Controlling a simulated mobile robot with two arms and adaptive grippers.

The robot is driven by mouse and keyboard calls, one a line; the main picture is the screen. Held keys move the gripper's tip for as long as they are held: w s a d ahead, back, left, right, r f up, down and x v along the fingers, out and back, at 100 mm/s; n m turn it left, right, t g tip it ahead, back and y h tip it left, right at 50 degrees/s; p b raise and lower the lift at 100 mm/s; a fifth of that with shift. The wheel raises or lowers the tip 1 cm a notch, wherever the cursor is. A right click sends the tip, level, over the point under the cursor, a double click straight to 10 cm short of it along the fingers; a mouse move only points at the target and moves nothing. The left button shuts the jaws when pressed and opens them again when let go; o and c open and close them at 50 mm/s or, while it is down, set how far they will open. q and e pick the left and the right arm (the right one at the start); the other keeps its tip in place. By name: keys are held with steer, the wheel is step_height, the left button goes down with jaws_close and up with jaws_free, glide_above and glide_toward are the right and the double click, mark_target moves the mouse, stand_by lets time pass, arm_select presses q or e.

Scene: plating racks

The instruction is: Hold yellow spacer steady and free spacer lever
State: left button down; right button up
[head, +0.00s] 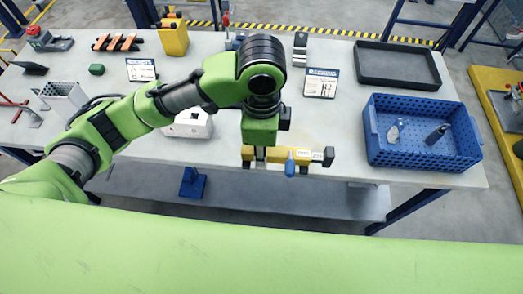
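The yellow spacer (275,155) is a bar with dark ends and a white label, lying crosswise near the front edge of the table in the head view. A blue lever (290,167) sticks out of its front side, right of my gripper. My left gripper (260,154) points down onto the left half of the spacer. Its fingers are small and partly hidden, so I cannot tell whether they grip the bar or only touch it, or whether the bar rests on the table. My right gripper is not in view.
A blue perforated crate (374,137) holding small items stands to the right. An empty dark tray (398,82) lies behind it. A white block (185,126) sits left of the gripper. A label card (321,84) stands behind. The tabletop between card and spacer is clear.

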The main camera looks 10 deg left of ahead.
arm_select(q)
steer(key=shift+w+a+f+b, duration=0.15)
steer(key=shift+w+f+b, duration=0.4)
steer(key=shift+w+f, duration=0.9)
steer(key=shift+w+a+f+b, duration=0.15)
steer(key=shift+w+f+b, duration=0.35)
steer(key=shift+w+f, duration=0.95)
steer(key=shift+w+a+f+b, duration=0.15)
steer(key=shift+w+f+b, duration=0.4)
steer(key=shift+w+f, duration=0.85)
steer(key=shift+w+a+f+b, duration=0.1)
steer(key=shift+w+f+b, duration=0.3)
steer(key=shift+w, duration=0.4)
steer(key=shift+w+f+b, duration=0.15)
steer(key=shift+w+f, duration=0.35)
steer(key=shift+w, duration=0.35)
steer(key=shift+w+a+f+b, duration=0.1)
steer(key=shift+w+f+b, duration=0.3)
steer(key=shift+w, duration=0.4)
steer(key=shift+f, duration=0.6)
steer(key=c, duration=1.8)
jaws_free()
steer(key=shift+s, duration=0.1)
steer(key=shift+c, duration=0.5)
jaws_close()
